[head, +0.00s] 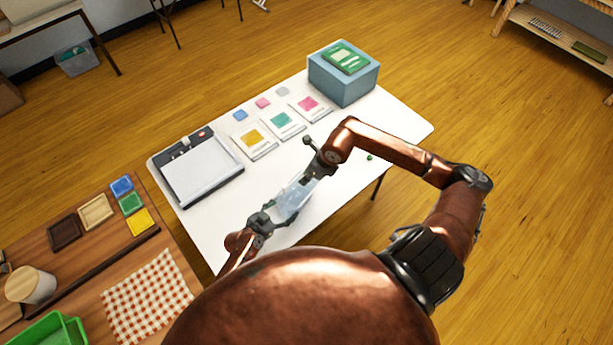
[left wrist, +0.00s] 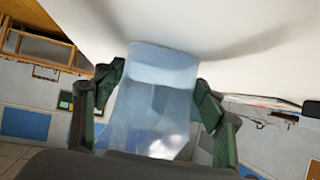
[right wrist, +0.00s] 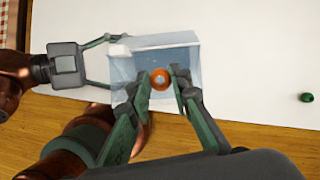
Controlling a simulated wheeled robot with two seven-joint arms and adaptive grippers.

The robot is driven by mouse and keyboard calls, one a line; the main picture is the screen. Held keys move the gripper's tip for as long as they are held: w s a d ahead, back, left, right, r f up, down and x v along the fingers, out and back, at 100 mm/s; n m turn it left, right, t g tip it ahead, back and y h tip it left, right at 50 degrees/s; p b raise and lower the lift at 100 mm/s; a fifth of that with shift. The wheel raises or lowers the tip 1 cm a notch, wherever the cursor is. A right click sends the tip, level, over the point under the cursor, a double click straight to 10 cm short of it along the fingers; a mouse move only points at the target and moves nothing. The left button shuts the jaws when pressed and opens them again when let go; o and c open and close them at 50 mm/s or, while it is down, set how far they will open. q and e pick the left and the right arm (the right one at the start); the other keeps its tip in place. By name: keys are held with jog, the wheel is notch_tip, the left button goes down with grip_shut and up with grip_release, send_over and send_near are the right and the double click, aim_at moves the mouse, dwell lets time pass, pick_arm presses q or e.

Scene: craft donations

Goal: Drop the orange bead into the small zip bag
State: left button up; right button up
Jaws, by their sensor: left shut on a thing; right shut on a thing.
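The small zip bag (head: 292,198) is clear and pale blue, held above the white table. My left gripper (head: 262,222) is shut on the bag; in the left wrist view the bag (left wrist: 155,105) stands between its fingers. The orange bead (right wrist: 160,82) shows in the right wrist view between the fingertips of my right gripper (right wrist: 161,76), which is shut on it. The bead appears in front of the bag (right wrist: 182,44), by its opening; I cannot tell if it is inside the rim. In the head view the bead is hidden by my right gripper (head: 314,171).
A green bead (head: 369,157) lies on the white table (head: 390,125). A blue box (head: 345,85) stands at the back, with several colored cards beside it and a paper trimmer (head: 200,170) at the left. A wooden table (head: 75,260) adjoins at lower left.

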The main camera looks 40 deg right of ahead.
jog(key=shift+f, duration=0.15)
jog(key=shift+f, duration=0.35)
jog(key=shift+f, duration=0.55)
dwell(0.4)
jog(key=o, duration=0.8)
jog(key=v, duration=1.2)
